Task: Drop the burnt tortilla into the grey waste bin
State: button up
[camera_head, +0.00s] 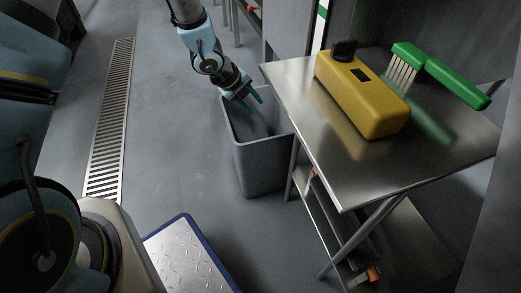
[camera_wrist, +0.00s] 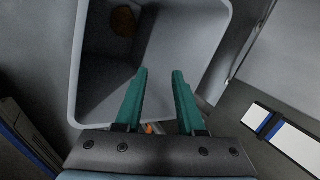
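The grey waste bin (camera_head: 262,160) stands on the floor at the left end of the steel table. In the wrist view its pale rim and inner wall (camera_wrist: 185,45) fill the upper middle. A brown round piece, which looks like the burnt tortilla (camera_wrist: 123,21), lies deep inside the bin, in shadow. My gripper (camera_head: 252,98) is over the bin opening, pointing down. In the wrist view its two teal fingers (camera_wrist: 161,75) are apart with nothing between them. The tortilla cannot be made out in the head view.
The steel table (camera_head: 310,115) beside the bin holds a yellow box-like device (camera_head: 362,95) and a green-handled brush (camera_head: 440,75). A blue-edged platform (camera_head: 188,258) is on the floor in front. A floor drain grate (camera_head: 108,120) runs along the left. The floor between is clear.

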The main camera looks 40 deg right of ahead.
jog(key=p+v, duration=0.3)
jog(key=v, duration=0.7)
jog(key=shift+f, duration=0.1)
